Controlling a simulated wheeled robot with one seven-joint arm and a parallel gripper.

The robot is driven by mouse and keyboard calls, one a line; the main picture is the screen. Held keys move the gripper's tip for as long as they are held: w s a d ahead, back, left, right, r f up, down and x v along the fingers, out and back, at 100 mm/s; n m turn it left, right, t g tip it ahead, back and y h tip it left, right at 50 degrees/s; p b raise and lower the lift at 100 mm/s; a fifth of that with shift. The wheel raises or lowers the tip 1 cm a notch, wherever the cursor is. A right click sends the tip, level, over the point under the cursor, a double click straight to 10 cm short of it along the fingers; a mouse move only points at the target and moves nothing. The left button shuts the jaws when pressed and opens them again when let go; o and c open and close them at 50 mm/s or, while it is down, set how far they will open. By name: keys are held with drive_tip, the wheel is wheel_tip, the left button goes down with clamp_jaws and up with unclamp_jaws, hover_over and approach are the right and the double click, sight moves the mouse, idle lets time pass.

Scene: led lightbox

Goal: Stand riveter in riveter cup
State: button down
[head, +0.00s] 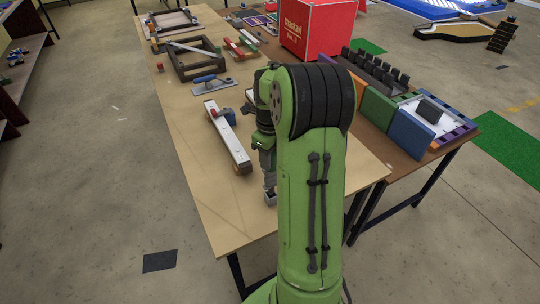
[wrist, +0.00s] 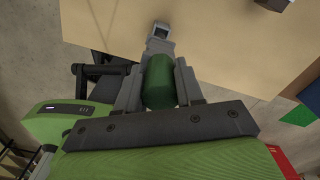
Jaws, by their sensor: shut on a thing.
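My gripper (wrist: 158,68) is shut on the riveter, whose green body (wrist: 158,84) shows between the two grey fingers in the wrist view. A small grey square cup (wrist: 160,31) with a dark opening lies just beyond the fingertips there. In the head view the cup (head: 270,199) stands near the table's front edge, and my gripper (head: 268,178) points down right above it. The riveter's lower end is hidden, so I cannot tell whether it is inside the cup or over it.
The wooden table (head: 215,200) is bare left of the cup. A white level-like bar (head: 228,137) lies behind my gripper. A blue-handled trowel (head: 210,82) and a dark frame (head: 195,60) lie farther back. Coloured bins (head: 410,132) stand at the right.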

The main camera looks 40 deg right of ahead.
drive_tip(key=shift+f+b, duration=1.45)
drive_tip(key=shift+f, duration=0.5)
drive_tip(key=c, duration=0.6)
unclamp_jaws()
drive_tip(key=shift+c, duration=0.2)
wheel_tip(320, 180, up, 16)
drive_tip(key=p, duration=0.4)
drive_tip(key=shift+f, duration=0.1)
